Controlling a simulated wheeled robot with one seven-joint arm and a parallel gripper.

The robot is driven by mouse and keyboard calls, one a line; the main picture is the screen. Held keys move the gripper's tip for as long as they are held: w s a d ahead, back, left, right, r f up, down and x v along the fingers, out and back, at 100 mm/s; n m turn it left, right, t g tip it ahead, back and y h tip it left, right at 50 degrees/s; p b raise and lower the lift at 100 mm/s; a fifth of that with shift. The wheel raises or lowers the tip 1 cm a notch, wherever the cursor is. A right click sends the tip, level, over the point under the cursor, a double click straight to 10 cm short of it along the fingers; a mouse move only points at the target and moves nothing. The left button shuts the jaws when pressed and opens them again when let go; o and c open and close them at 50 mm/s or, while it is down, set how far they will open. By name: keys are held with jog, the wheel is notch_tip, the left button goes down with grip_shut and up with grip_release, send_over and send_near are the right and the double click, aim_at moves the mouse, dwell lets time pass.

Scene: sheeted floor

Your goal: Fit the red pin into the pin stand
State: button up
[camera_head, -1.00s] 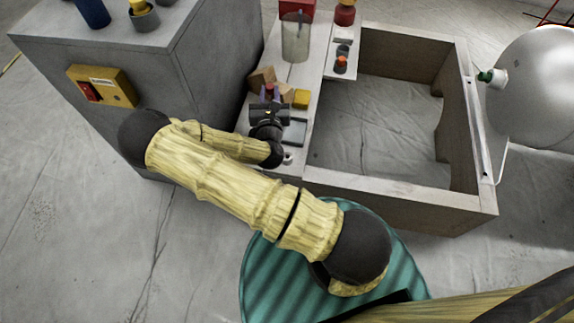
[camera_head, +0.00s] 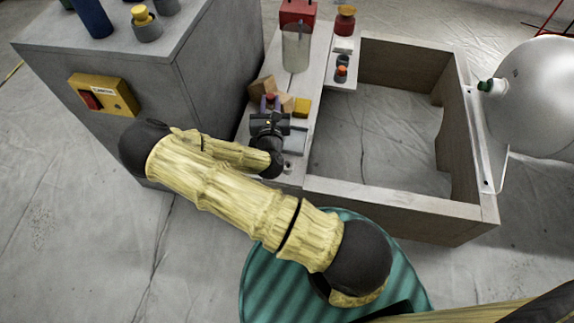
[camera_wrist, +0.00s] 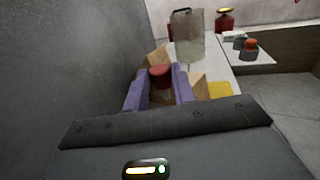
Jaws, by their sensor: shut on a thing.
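The red pin (camera_wrist: 160,75) is between the two purple fingers of my gripper (camera_wrist: 160,87) in the wrist view. Only its red top shows clearly, and its lower part is hidden by the gripper body. In the head view the red top (camera_head: 270,97) shows just beyond my dark gripper, over the narrow pale bench (camera_head: 312,90). My gripper is shut on the pin. I cannot tell for sure which thing is the pin stand. A flat grey plate (camera_head: 298,139) lies right of my gripper, partly covered by it.
Cardboard-coloured blocks (camera_head: 263,86) and a yellow block (camera_head: 302,107) lie close to the fingers. A clear jar (camera_head: 296,50) stands behind them. A small dark piece with an orange top (camera_head: 341,70) sits on the right-hand ledge. A tall grey cabinet (camera_head: 215,85) walls off the left.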

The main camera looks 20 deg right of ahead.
aim_at(268, 97)
jog(key=shift+w+r+n+t+y+p, duration=0.1)
jog(key=shift+w+r+n+y+p, duration=0.3)
jog(key=shift+p, duration=0.65)
jog(key=shift+w+r+n+t+y+p, duration=0.15)
jog(key=shift+r+p, duration=0.3)
jog(key=shift+p, duration=0.65)
jog(key=shift+w+r+n+t+y+p, duration=0.15)
jog(key=shift+r+y+p, duration=0.25)
jog(key=shift+p, duration=0.65)
jog(key=y+p, duration=0.1)
jog(key=p, duration=0.1)
jog(key=r+n+y+p, duration=0.1)
jog(key=p, duration=0.2)
jog(key=shift+w, duration=0.4)
jog(key=shift+f+n+y+p, duration=0.2)
jog(key=shift+n+y+p, duration=0.3)
jog(key=shift+p, duration=0.6)
jog(key=shift+f, duration=0.1)
jog(key=shift+f, duration=0.15)
